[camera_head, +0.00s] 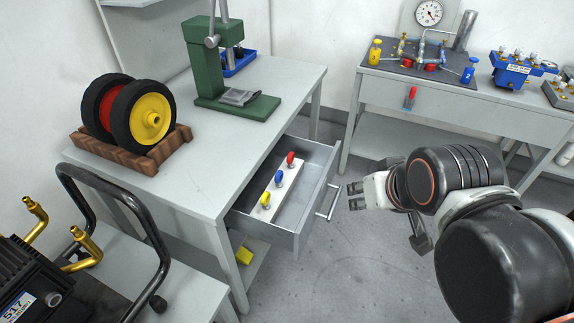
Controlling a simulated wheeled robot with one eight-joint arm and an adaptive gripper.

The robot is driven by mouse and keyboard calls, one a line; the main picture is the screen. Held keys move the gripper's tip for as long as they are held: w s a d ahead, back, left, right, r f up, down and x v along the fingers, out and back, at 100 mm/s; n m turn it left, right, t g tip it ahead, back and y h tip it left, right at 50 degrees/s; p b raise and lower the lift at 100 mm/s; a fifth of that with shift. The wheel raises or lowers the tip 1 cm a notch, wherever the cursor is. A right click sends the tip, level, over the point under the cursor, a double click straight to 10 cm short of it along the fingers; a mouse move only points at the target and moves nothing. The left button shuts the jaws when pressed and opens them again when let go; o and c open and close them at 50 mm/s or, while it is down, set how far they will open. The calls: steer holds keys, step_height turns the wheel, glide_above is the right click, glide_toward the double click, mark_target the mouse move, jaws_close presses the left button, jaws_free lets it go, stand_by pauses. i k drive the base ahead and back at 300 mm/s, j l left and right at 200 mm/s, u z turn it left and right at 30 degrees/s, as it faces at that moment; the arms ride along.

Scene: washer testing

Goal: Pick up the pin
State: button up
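Three pins with coloured heads stand in a row on a white block (285,184) inside the open drawer (318,183). The red pin (290,159) is at the back, the blue pin (279,177) in the middle and the yellow pin (265,200) in front. My gripper (352,196) is to the right of the drawer, just beyond its handle (328,202), and points left. Its fingers look apart with nothing between them. It touches no pin.
The drawer is under a grey table (215,165) with a green press (222,75) and a wheel set on a wooden stand (130,150). A black tubular frame (115,185) is at left. A second table (440,95) with gauge and valves is at back right, a red item (410,97) at its front.

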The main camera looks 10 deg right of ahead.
mark_target(264, 199)
steer(key=u, duration=2.65)
steer(key=z, duration=2)
steer(key=i+u, duration=0.15)
steer(key=u, duration=0.25)
steer(key=i+l+u, duration=0.1)
steer(key=u, duration=0.3)
steer(key=l+u, duration=0.2)
steer(key=u, duration=0.15)
steer(key=i, duration=0.05)
